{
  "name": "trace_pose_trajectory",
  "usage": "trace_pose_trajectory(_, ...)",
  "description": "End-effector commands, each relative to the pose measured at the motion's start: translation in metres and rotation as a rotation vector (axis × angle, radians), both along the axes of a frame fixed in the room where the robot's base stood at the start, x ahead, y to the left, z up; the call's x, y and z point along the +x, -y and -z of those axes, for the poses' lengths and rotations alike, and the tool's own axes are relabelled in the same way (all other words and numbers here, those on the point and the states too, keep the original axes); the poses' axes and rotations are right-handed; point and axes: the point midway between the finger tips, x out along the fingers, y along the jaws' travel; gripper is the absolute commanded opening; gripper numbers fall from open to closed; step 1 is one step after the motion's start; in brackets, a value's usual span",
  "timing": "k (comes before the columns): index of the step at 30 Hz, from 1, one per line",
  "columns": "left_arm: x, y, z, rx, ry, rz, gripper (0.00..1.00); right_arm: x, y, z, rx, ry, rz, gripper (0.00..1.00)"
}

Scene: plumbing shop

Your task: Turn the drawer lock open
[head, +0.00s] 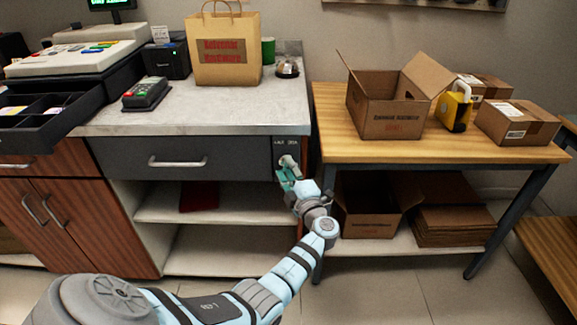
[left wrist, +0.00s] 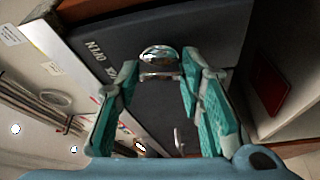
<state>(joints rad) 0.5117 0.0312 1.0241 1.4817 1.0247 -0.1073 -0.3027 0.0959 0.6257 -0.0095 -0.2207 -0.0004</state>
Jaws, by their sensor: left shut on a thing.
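The dark grey drawer front (head: 220,158) sits under the counter, and its lock is near the right end. In the head view my left gripper (head: 288,174) reaches up to this lock and partly covers it. In the left wrist view a shiny metal lock knob (left wrist: 160,60) stands out from the dark panel. The teal fingers of my left gripper (left wrist: 160,88) are on either side of the knob, shut on it. White lettering (left wrist: 90,62), with "OPEN" legible, is beside the knob. The drawer looks closed. My right gripper is in neither view.
A drawer handle (head: 178,162) is left of the lock. Open shelves (head: 230,205) lie below the drawer. An open cash drawer (head: 40,110) juts out at the left.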

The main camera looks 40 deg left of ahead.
Motion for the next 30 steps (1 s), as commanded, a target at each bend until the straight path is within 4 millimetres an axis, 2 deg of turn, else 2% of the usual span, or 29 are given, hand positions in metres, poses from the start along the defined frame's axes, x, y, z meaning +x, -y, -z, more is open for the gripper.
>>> trace_pose_trajectory(6,0.001,0.001,-0.003,-0.086,0.067,0.002,0.07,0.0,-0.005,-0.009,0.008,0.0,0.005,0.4)
trace_pose_trajectory(15,0.001,0.001,-0.003,-0.133,0.102,0.003,0.07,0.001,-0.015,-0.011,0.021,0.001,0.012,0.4)
trace_pose_trajectory(26,0.001,0.001,-0.002,-0.134,0.103,0.003,0.07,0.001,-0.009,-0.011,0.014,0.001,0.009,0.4)
trace_pose_trajectory(27,0.001,0.001,-0.002,-0.134,0.103,0.003,0.41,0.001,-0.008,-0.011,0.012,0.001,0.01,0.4)
trace_pose_trajectory(30,0.001,0.0,-0.002,-0.135,0.103,0.002,0.55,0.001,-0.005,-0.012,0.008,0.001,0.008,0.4)
